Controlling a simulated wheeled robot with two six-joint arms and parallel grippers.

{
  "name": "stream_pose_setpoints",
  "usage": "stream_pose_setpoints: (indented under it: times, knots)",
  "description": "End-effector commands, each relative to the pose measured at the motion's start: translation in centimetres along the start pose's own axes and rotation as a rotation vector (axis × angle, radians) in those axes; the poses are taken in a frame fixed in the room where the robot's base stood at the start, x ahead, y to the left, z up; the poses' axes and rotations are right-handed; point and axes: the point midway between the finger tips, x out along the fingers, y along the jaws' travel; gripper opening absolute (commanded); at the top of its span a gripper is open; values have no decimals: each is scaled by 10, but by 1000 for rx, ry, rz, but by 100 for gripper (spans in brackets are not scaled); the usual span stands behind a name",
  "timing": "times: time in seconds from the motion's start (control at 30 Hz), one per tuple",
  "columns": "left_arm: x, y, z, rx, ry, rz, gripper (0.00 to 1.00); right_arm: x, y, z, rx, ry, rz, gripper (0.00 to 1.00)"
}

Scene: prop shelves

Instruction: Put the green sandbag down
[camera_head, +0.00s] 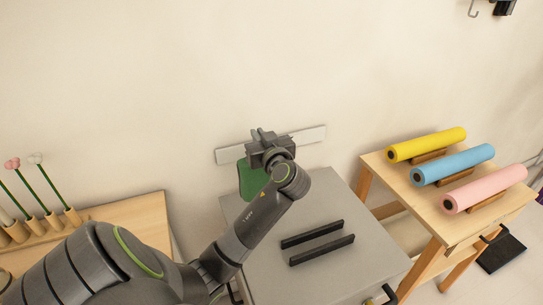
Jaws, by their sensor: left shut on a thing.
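My left gripper (265,137) is at the far end of my arm, above the back edge of a grey table. It is shut on the green sandbag (252,181), which hangs below it and shows as a green patch to the left of my wrist. My wrist and forearm hide part of the sandbag, and I cannot tell whether its bottom touches the table. My right gripper is not in view.
The grey table (345,271) carries two parallel black bars (312,234), with bare top around them. A light grey strip (305,137) is on the wall behind. A wooden table (379,166) with yellow, blue and pink rolls stands right. Flowers in wooden holders (50,218) stand left.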

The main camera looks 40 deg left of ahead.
Motion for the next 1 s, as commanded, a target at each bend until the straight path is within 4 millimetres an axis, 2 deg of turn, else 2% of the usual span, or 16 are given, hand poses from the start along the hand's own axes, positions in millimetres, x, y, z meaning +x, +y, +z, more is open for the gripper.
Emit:
stream_pose_setpoints:
  times: [0.2,0.37,0.6,0.73,0.93,1.0]
  knots:
    - [1,0,27,-2,8,2,0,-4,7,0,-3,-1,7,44]
    - [2,1,37,-4,9,2,0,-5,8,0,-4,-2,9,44]
    - [3,1,64,-2,8,3,0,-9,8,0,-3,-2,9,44]
    - [4,1,72,-4,9,3,0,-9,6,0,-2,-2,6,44]
    - [4,1,73,-4,10,4,0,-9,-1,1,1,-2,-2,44]
    - [4,0,78,0,-1,2,14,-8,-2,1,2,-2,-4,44]
